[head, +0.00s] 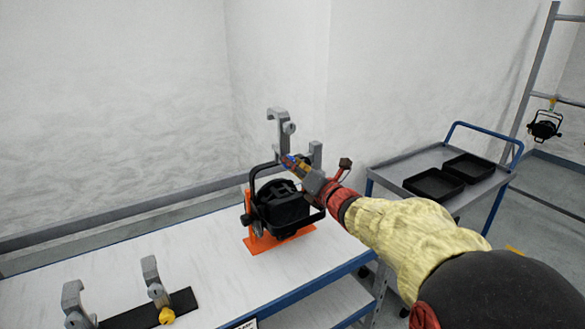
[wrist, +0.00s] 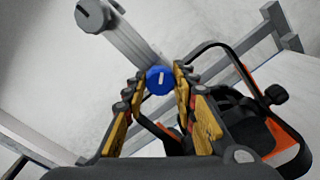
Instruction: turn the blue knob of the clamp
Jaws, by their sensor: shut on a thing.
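The blue knob (wrist: 160,79) shows in the wrist view between the tips of my gripper (wrist: 158,88), with a pale mark on its face. My gripper, with its yellow finger pads, is shut on the knob; it also shows in the head view (head: 294,163). The clamp (head: 280,135) is a grey hook standing upright above the black par can (head: 284,205). The clamp's grey body (wrist: 130,45) runs up and left in the wrist view, with a grey round knob (wrist: 92,14) near its top. In the head view my gripper mostly hides the blue knob.
The par can sits in an orange stand (head: 252,243) on the white table (head: 200,265). Two more clamps stand on a black strip (head: 120,318) at front left, one with a yellow knob (head: 167,315). A cart (head: 400,165) with black trays is at right.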

